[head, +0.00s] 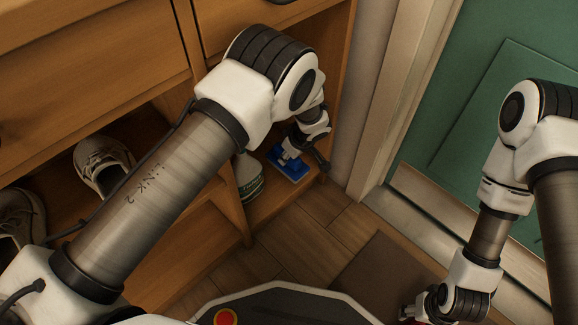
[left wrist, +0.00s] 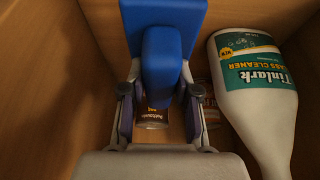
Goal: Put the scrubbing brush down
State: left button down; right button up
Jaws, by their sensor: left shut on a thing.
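The scrubbing brush (head: 288,167) is blue and sits low in the right compartment of the wooden cabinet. My left gripper (head: 304,147) is at the brush, partly hidden by its own arm. In the left wrist view the brush (left wrist: 161,25) shows a flat blue block and a rounded blue handle. The fingers of my left gripper (left wrist: 160,105) are on either side of the handle, shut on it. I cannot tell whether the brush touches the compartment floor. My right gripper (head: 410,312) is only partly visible at the bottom edge, and its jaws are unclear.
A glass cleaner bottle (left wrist: 255,85) stands close to the right of the brush; it also shows in the head view (head: 248,178). A small brown can (left wrist: 151,119) is seen between the fingers. Shoes (head: 102,165) are in the left compartment. Wooden walls enclose the space.

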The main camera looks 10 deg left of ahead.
pick_arm(q)
jog(key=w, duration=0.2)
jog(key=shift+w+a+f, duration=0.15)
jog(key=shift+w+a, duration=0.15)
jog(key=shift+w, duration=0.1)
notch_tip(320, 180, down, 4)
jog(key=shift+r+b, duration=0.1)
jog(key=shift+b, duration=0.75)
jog(key=shift+r, duration=0.2)
jog(key=shift+f, duration=0.25)
jog(key=c, duration=0.9)
grip_release()
jog(key=shift+r, duration=0.1)
jog(key=shift+o, duration=0.3)
pick_arm(e)
jog(key=f, duration=0.3)
jog(key=shift+w+f, duration=0.2)
jog(key=shift+w, duration=0.15)
pick_arm(q)
jog(key=shift+r, duration=0.1)
pick_arm(e)
jog(key=shift+r, duration=0.1)
